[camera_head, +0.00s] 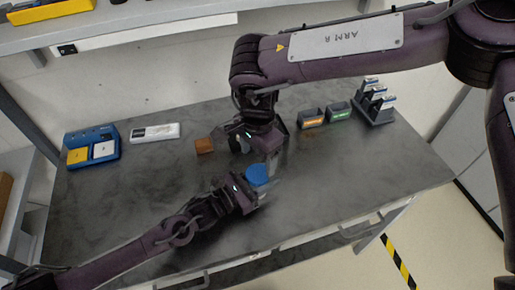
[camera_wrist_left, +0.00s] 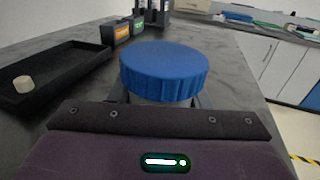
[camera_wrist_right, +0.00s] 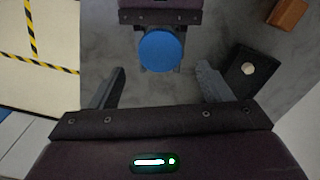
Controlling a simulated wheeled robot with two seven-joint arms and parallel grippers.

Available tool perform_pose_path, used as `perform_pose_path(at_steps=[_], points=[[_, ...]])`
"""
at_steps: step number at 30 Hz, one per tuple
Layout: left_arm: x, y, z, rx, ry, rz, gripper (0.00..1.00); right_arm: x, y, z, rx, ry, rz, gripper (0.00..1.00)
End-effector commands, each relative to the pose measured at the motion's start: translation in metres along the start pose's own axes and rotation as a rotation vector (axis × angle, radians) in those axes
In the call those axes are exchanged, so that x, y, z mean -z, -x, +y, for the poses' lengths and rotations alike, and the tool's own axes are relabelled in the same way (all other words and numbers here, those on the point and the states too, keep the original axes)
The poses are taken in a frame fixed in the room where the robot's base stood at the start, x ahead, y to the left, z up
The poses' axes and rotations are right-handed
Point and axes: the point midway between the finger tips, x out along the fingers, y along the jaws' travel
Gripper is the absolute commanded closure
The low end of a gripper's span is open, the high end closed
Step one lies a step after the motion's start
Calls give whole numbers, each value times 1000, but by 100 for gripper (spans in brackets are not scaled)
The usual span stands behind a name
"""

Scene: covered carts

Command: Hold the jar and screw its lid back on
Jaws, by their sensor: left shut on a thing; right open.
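The blue ribbed lid (camera_head: 257,174) sits on top of the jar, level as seen in the left wrist view (camera_wrist_left: 164,72). Only a thin strip of the jar (camera_wrist_left: 160,101) shows under it; I cannot tell how tightly the lid sits. My left gripper (camera_head: 256,196) is shut on the jar and holds it at the front middle of the table. My right gripper (camera_head: 262,158) is open and empty, close to the lid. In the right wrist view the lid (camera_wrist_right: 160,51) lies beyond and between the spread fingertips, not touched by them.
A black tray (camera_wrist_left: 60,88) with a pale round piece (camera_wrist_left: 22,84) lies near the jar. A brown block (camera_head: 204,145), blue organizer (camera_head: 92,147), white case (camera_head: 155,132), small labelled bins (camera_head: 311,118) and a grey rack (camera_head: 374,104) stand farther back. The table's left front is clear.

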Motion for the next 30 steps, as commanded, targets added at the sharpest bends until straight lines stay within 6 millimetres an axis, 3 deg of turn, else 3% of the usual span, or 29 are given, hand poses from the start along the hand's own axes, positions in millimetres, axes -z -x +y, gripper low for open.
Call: perform_pose_path(at_steps=[10, 23, 30], points=[[0, 0, 0, 0, 0, 0, 100, 0, -51, 0, -1, -1, -1, 28], [0, 0, 0, 0, 0, 0, 100, 0, -60, 0, 0, -1, 0, 28], [0, 0, 0, 0, 0, 0, 100, 0, -60, 0, 0, -2, 0, 58]])
